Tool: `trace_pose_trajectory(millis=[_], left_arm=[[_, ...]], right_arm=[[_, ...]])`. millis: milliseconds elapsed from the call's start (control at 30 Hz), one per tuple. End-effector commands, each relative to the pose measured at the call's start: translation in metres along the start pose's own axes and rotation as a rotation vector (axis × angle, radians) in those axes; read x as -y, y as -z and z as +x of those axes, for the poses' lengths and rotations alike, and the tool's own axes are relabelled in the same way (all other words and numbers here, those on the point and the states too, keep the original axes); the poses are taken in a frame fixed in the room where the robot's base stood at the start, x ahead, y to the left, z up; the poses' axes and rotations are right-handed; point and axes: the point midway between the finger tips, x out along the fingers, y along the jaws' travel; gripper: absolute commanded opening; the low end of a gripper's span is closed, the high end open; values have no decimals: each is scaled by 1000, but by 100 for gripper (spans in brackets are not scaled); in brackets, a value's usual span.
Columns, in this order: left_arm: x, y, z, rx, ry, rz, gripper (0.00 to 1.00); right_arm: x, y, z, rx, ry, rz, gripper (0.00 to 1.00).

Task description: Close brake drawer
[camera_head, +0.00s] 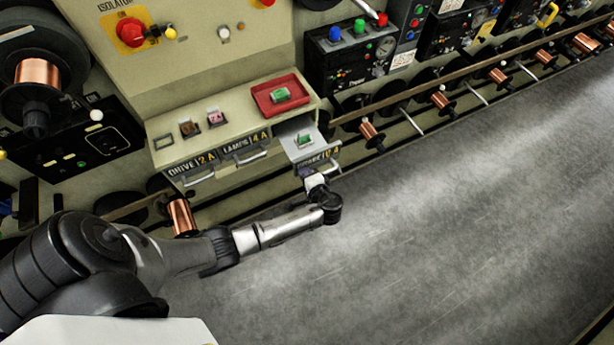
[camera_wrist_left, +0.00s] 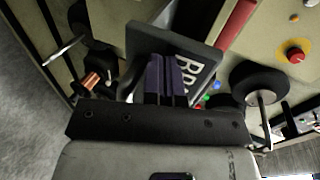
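The brake drawer (camera_head: 312,158) is pulled out from the right end of the cream cabinet. A small green and white piece (camera_head: 304,140) lies inside it. My left gripper (camera_head: 314,181) is low at the drawer's front, partly hidden by my own wrist. In the left wrist view, its dark fingers (camera_wrist_left: 165,80) are together, in front of the grey drawer front (camera_wrist_left: 203,62) with its partly covered lettering. I see nothing between the fingers; whether they touch the front is unclear. My right gripper is out of view.
The drive drawer (camera_head: 193,172) and lamps drawer (camera_head: 244,150) are shut on the left. A red tray (camera_head: 282,94) with a green piece sits on the cabinet top. Copper spools (camera_head: 367,131) line the rail to the right. The grey floor (camera_head: 430,220) is clear.

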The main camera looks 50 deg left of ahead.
Motion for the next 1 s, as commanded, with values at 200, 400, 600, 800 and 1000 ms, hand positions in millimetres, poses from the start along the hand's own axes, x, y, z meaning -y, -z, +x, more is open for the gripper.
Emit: trace_pose_trajectory(millis=[200, 400, 600, 800, 1000], left_arm=[[14, -1, 46, 3, 3, -1, 0], [27, -1, 91, 3, 2, 0, 0], [38, -1, 127, 3, 2, -1, 0], [46, 0, 150, 1, 1, -1, 0], [50, 0, 161, 1, 1, 0, 0]], right_arm=[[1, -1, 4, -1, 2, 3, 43], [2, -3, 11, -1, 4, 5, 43], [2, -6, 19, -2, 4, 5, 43], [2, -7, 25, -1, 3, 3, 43], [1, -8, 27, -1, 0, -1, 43]])
